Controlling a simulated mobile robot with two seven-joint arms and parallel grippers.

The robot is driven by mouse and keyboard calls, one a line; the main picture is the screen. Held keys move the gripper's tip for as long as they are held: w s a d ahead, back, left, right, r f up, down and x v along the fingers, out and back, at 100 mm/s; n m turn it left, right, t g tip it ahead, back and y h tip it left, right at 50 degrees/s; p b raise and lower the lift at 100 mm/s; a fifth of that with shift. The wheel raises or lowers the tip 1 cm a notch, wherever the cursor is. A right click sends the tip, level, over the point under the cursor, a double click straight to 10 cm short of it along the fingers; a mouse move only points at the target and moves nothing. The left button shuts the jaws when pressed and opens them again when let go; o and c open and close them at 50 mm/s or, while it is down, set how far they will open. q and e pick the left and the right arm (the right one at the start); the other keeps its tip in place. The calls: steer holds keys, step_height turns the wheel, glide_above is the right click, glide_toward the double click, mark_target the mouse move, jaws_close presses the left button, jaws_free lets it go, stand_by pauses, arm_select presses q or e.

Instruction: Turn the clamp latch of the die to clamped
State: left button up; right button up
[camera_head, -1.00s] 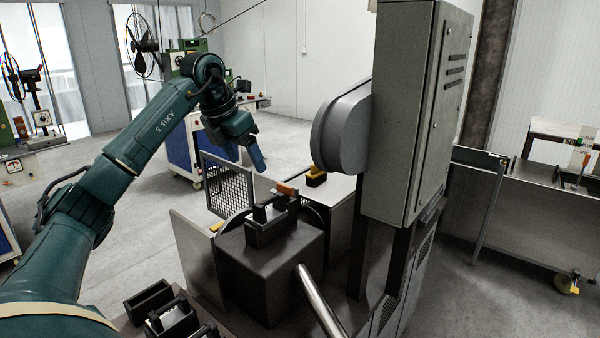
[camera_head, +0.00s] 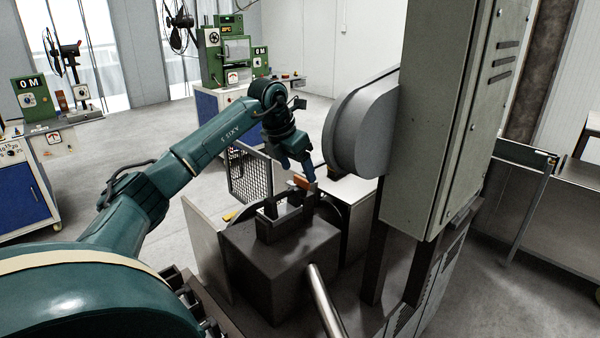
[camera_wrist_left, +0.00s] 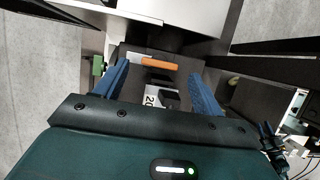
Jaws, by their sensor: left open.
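The clamp latch (camera_head: 304,183) shows as a small orange handle on the far side of the dark die block (camera_head: 262,262) in the head view. In the wrist view the orange latch (camera_wrist_left: 147,63) lies roughly crosswise, ahead of and between my blue fingertips. My left gripper (camera_head: 309,172) comes down from above, close to the latch. It is open and empty; its fingers stand apart on both sides in the wrist view (camera_wrist_left: 160,72). Whether a finger touches the latch cannot be told. My right gripper is not in view.
A large grey cabinet (camera_head: 440,110) with a rounded housing (camera_head: 358,125) stands close to the right of my left gripper. A mesh guard (camera_head: 249,178) is behind the die to the left. A metal bar (camera_head: 326,300) slants up in front.

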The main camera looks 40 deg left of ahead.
mark_target(301, 178)
arm_select(q)
steer(key=shift+x, duration=1.55)
steer(key=c, duration=1)
